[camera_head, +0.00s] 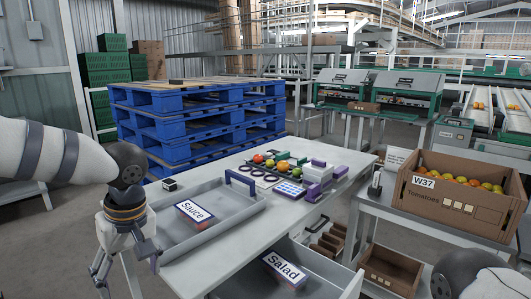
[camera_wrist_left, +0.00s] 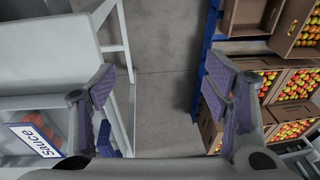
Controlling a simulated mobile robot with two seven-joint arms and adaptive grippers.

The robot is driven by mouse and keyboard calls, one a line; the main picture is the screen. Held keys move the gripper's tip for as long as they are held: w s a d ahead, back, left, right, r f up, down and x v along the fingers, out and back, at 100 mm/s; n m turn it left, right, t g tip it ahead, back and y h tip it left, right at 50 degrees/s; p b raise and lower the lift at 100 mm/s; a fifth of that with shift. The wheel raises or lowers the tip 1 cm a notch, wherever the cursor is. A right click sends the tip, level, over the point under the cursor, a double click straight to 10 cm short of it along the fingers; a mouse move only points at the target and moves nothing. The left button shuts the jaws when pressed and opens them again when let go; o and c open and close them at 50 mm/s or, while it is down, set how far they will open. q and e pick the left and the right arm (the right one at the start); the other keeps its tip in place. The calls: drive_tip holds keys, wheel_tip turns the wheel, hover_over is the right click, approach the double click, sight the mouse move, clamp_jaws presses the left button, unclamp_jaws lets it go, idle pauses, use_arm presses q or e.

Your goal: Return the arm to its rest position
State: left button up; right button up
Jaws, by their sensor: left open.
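My left arm comes in from the left in the head view, bent at a dark joint. Its gripper (camera_head: 98,272) hangs down beside the left end of the workbench (camera_head: 222,262), partly cut off by the picture's edge. In the left wrist view the two purple-padded fingers of this gripper (camera_wrist_left: 160,92) are wide apart. Nothing is between them but bare floor well below. Of my right arm only a rounded part shows at the lower right corner of the head view; its gripper is out of frame.
A grey tray (camera_head: 229,209) marked Sauce lies on the bench near my left gripper. Several tomatoes (camera_head: 283,165) lie farther back. An open drawer marked Salad (camera_head: 338,281) juts out in front. Blue pallets (camera_head: 190,147) stand behind; a tomato box (camera_head: 446,208) stands at right.

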use_arm(q)
drive_tip(key=s+a+f+m+t+y, duration=0.1)
drive_tip(key=s+a+f+m+y, duration=0.1)
drive_tip(key=f, duration=0.7)
drive_tip(key=s+a+f+m+t+y, duration=0.2)
drive_tip(key=s+f, duration=0.1)
drive_tip(key=f, duration=0.6)
drive_tip(key=s+d+f+m+h+p, duration=0.1)
drive_tip(key=s+d+f+m+h, duration=0.15)
drive_tip(key=s, duration=0.45)
drive_tip(key=s+d+f+m+h, duration=0.1)
drive_tip(key=s+f, duration=0.3)
drive_tip(key=s, duration=0.2)
drive_tip(key=s+d+m+g+h, duration=0.1)
drive_tip(key=s+g, duration=0.4)
drive_tip(key=s, duration=1.4)
drive_tip(key=shift+s+d+g+h, duration=0.4)
drive_tip(key=shift+d+h, duration=0.35)
drive_tip(key=shift+d, duration=0.3)
use_arm(e)
drive_tip(key=w, duration=0.1)
drive_tip(key=w+r, duration=0.1)
drive_tip(key=w, duration=0.1)
drive_tip(key=shift+w+r+t, duration=0.3)
use_arm(q)
drive_tip(key=shift+m, duration=0.25)
